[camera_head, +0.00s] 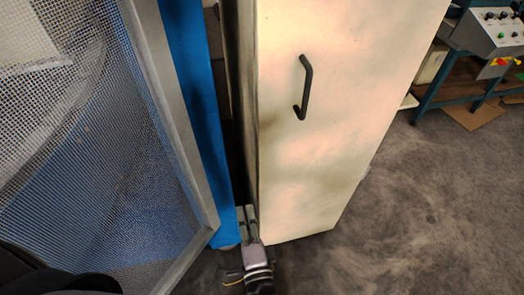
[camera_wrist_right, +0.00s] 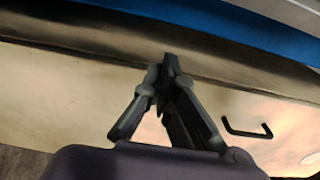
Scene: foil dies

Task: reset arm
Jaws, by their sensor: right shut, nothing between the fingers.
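My right gripper (camera_head: 248,215) is at the lower middle of the head view, at the bottom left edge of a cream cabinet (camera_head: 310,150), close to the dark gap between the cabinet and a blue post (camera_head: 200,110). In the right wrist view the gripper's fingers (camera_wrist_right: 168,62) meet at their tips, with nothing between them. The cabinet front carries a black handle (camera_head: 304,88), apart from the gripper. The handle also shows in the wrist view (camera_wrist_right: 246,132), right of the fingers. I cannot make out my left gripper in either view.
A grey-framed mesh panel (camera_head: 160,120) fills the left of the head view. A control panel (camera_head: 495,32) with buttons stands on a bench at the top right. The grey floor (camera_head: 430,210) right of the cabinet is clear.

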